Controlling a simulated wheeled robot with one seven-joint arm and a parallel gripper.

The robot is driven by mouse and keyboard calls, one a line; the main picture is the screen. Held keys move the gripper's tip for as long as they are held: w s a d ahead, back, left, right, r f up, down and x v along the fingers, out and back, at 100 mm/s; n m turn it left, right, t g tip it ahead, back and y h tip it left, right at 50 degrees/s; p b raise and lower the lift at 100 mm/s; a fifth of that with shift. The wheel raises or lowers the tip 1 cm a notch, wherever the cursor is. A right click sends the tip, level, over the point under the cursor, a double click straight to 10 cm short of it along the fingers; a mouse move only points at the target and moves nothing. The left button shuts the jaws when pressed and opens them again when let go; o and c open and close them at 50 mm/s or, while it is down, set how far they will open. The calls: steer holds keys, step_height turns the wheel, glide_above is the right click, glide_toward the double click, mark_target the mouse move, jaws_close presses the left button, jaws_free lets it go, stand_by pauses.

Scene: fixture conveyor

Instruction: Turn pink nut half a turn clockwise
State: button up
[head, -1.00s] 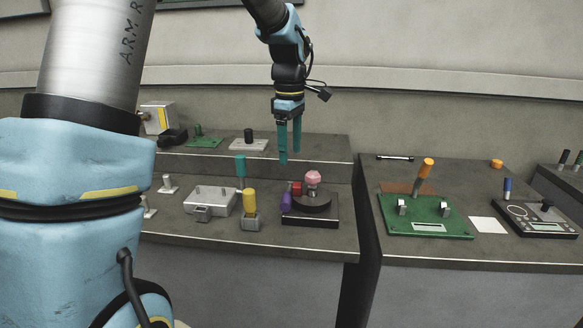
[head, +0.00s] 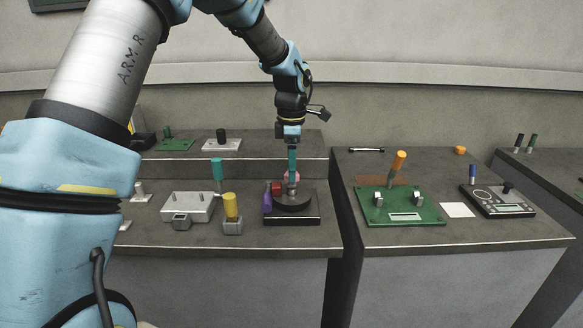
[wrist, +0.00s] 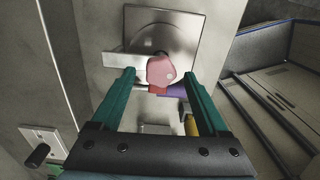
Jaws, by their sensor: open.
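In the wrist view the pink nut (wrist: 160,70) appears in the gap between the two teal fingertips of my gripper (wrist: 157,78). The fingers are apart, with visible space on both sides of the nut. How deep the tips reach around it is hard to tell.
Further left are a yellow-handled piece (head: 230,206), a teal post (head: 217,170) and a silver box (head: 187,207). A green board (head: 400,208) lies on the right bench.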

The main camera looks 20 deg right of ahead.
steer(key=shift+f, duration=0.8)
steer(key=shift+c, duration=0.3)
jaws_close()
